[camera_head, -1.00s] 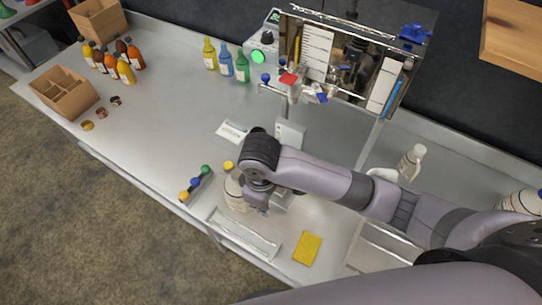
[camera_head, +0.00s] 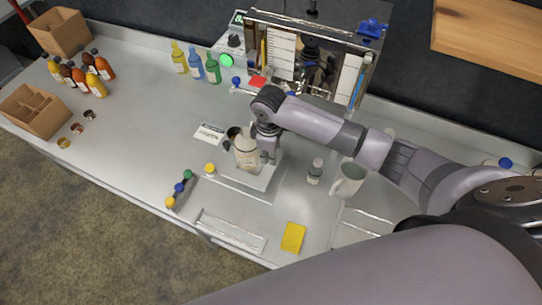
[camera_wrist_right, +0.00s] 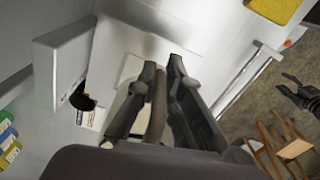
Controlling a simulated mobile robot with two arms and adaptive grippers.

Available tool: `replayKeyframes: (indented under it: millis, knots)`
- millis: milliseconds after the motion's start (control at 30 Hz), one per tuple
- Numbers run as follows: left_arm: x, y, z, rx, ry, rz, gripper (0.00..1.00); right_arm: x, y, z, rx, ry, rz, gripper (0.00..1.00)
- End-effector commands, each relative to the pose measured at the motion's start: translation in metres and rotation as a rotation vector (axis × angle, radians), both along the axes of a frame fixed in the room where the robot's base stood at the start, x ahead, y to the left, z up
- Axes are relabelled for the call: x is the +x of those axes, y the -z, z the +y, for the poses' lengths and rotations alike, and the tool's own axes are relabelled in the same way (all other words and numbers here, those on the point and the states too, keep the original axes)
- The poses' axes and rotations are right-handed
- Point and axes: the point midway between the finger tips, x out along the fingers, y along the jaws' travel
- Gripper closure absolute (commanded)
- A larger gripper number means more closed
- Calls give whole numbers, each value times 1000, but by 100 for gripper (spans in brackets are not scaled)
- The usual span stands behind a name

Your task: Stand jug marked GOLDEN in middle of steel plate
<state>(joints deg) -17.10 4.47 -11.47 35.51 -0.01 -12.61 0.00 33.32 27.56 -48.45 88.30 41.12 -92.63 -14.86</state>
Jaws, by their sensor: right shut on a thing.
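My right gripper (camera_head: 266,152) is shut on a cream jug (camera_head: 246,150) with a pale label; its lettering is too small to read. The jug looks upright, over or on the pale steel plate (camera_head: 262,181); I cannot tell whether its base touches the plate. In the right wrist view, the fingers (camera_wrist_right: 161,75) close on a brownish part, probably the handle, with some of the pale jug beside them. What looks like my left gripper (camera_wrist_right: 284,86) hangs over the floor with its fingers apart, at the right of that view.
A white mug (camera_head: 348,179) and a small bottle (camera_head: 314,171) stand right of the plate. A yellow cap (camera_head: 210,168) and a card (camera_head: 209,133) lie left. A yellow sponge (camera_head: 293,237) lies near the front. The evaporator (camera_head: 305,62) stands behind. The left bench has free room.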

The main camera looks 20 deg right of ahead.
Motion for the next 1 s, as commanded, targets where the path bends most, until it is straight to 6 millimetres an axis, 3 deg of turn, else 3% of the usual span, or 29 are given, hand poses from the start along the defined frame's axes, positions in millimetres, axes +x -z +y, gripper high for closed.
replayKeyframes:
  millis: [67,300,767,800,1000]
  knots:
    - [-1,-4,0,0,0,1,57,9,-3,-10,-3,6,-1,100]
    - [-2,-13,2,3,0,3,57,7,32,-7,-1,2,-1,100]
    - [-2,-11,2,3,0,3,57,6,40,-7,-1,2,0,100]
    - [-2,-11,2,3,0,3,57,6,39,-7,-1,1,-2,89]
    - [-2,-11,2,3,0,3,57,6,39,-7,-2,2,-1,76]
